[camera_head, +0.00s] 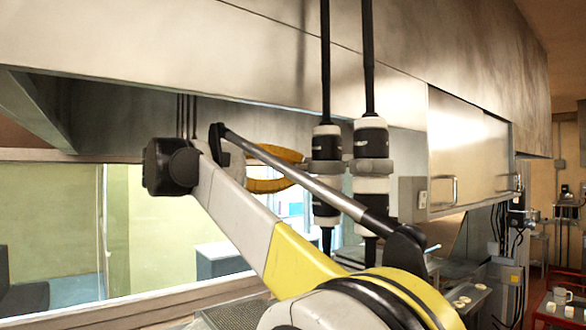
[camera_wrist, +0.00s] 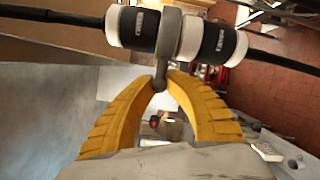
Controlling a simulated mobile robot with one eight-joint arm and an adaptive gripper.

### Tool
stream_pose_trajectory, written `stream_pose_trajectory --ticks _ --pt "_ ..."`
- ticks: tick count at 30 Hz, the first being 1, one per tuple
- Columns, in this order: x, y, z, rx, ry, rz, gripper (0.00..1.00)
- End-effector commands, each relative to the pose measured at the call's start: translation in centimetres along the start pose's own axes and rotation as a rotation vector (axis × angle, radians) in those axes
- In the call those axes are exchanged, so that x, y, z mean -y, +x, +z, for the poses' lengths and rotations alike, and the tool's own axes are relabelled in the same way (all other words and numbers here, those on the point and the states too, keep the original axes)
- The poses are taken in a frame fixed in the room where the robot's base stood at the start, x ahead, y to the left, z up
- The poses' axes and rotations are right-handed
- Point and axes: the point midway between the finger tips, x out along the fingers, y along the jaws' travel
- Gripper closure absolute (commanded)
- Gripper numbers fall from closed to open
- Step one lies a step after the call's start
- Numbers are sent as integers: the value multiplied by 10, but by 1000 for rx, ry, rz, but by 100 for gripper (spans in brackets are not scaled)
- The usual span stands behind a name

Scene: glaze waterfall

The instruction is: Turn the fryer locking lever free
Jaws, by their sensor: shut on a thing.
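In the wrist view, a grey lever (camera_wrist: 161,67) hangs from a grey collar on a black-and-white coupling (camera_wrist: 186,34). My gripper (camera_wrist: 166,80) has its two yellow ribbed fingers shut on the lever's stem, one on each side. The lever's lower end shows between the fingers. In the head view, two black-and-white couplings hang side by side on black lines, a left one (camera_head: 326,143) and a right one (camera_head: 371,140). My gripper (camera_head: 303,166) reaches the left one from its left side. My arm hides part of both couplings, and the lever cannot be made out there.
A steel hood (camera_head: 300,60) spans the top, with a handled cabinet door (camera_head: 455,150) to the right. A window opening (camera_head: 130,230) lies behind my arm. A red table (camera_head: 560,308) with cups stands at the far right. Floor tiles (camera_wrist: 285,90) show in the wrist view.

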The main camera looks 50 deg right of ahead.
Motion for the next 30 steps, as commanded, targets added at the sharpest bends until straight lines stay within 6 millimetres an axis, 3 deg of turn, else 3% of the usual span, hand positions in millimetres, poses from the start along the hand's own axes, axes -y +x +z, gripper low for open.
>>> stream_pose_trajectory --ticks 12,13,15,30 --pt "-1 0 1 2 0 1 100" --pt "-1 0 1 2 0 1 79" --pt "-1 0 1 2 0 1 59" --pt "0 0 0 2 0 0 59"
